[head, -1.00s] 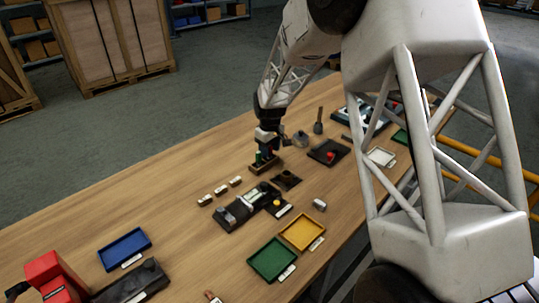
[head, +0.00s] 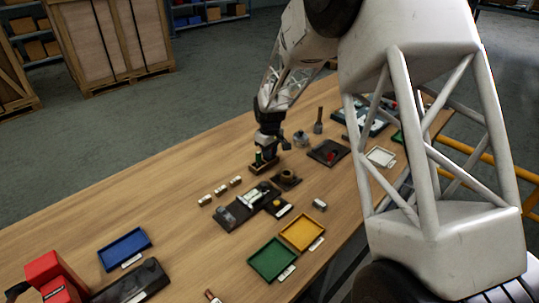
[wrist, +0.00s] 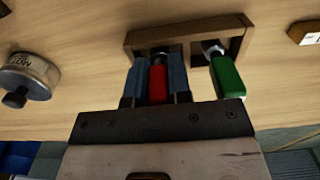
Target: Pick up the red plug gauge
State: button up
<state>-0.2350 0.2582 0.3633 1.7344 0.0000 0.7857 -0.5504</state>
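The red plug gauge (wrist: 157,84) stands in a wooden holder (wrist: 131,39), seen in the wrist view. My gripper (wrist: 157,80) has its two blue-grey fingers on either side of the red handle. The fingers lie very close to it; I cannot tell whether they press on it. A green-handled gauge (wrist: 228,77) stands beside it to the right in the same holder. In the head view my gripper (head: 265,155) is down at the holder (head: 257,171), and the red gauge is hidden there.
A grey weight-like cylinder (wrist: 27,76) stands left in the wrist view. In the head view, small blocks (head: 221,189), a dark fixture (head: 238,209) and green (head: 272,259), yellow (head: 302,232) and blue (head: 125,249) trays lie nearer. The table's left side is mostly clear.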

grip_shut()
jog(key=shift+r, duration=0.7)
notch_tip(320, 180, up, 2)
jog(key=shift+r, duration=0.1)
jog(key=s+d, duration=0.1)
jog(key=s, duration=0.6)
jog(key=s+d+r, duration=0.1)
jog(key=s+d, duration=0.1)
jog(key=s, duration=0.6)
jog(key=shift+s+d+r, duration=0.2)
jog(key=shift+s+d, duration=0.1)
